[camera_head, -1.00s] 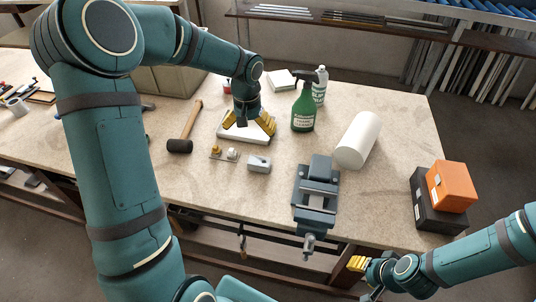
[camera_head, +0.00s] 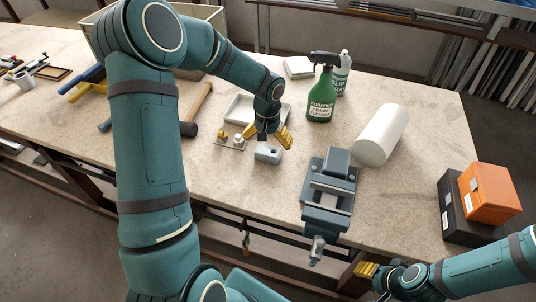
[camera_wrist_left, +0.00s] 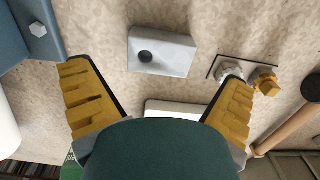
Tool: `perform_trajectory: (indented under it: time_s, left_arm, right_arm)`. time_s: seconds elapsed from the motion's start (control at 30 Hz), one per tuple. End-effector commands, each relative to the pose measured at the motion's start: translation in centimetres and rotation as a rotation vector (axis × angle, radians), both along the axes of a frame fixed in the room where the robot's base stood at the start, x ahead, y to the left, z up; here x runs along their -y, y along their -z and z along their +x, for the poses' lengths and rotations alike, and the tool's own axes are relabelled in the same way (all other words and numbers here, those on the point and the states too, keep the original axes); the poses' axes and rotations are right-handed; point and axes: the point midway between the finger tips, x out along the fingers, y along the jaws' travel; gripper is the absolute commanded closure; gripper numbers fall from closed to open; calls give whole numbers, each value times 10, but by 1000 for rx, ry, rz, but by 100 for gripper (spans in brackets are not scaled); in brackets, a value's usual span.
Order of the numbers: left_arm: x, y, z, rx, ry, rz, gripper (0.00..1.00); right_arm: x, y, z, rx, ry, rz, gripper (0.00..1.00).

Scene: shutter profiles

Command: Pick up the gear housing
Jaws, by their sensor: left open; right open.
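The gear housing, a small light-grey block (camera_head: 267,154) with a dark round hole, lies on the workbench. It also shows in the left wrist view (camera_wrist_left: 165,50), between and beyond the fingertips. My left gripper (camera_head: 268,137) is open and empty, just above the housing and partly overlapping it in the head view. Its yellow fingers spread wide in the wrist view (camera_wrist_left: 160,82). I cannot tell the exact height gap. My right gripper (camera_head: 366,270) is open and empty at the lower right, in front of the bench edge.
A small plate with two fittings (camera_head: 231,142) lies left of the housing, and a white tray (camera_head: 240,107) behind it. A blue-grey vise (camera_head: 328,190) stands to the right. A spray bottle (camera_head: 321,95), a white roll (camera_head: 380,135), a mallet (camera_head: 190,128) and orange box (camera_head: 489,193) are around.

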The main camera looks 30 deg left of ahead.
Motion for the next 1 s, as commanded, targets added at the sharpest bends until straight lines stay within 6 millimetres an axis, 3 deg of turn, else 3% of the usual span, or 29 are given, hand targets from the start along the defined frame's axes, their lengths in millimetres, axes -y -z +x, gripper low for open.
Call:
perform_trajectory:
  time_s: [0.17, 0.5, 0.8, 1.0]
  left_arm:
    - [-1, 11, 0, -2, 0, 0, 0]
    - [-2, 55, 6, -2, 0, -1, 0]
    - [-2, 58, 6, 1, 0, 0, 0]
    - [-2, 58, 6, 0, 0, 0, 61]
  right_arm:
    - [0, 1, -1, -2, -1, 0, 53]
    - [0, 7, -2, -5, -4, 1, 53]
    - [0, 7, -3, -6, -4, 2, 53]
    - [0, 7, -3, -6, -4, 2, 53]
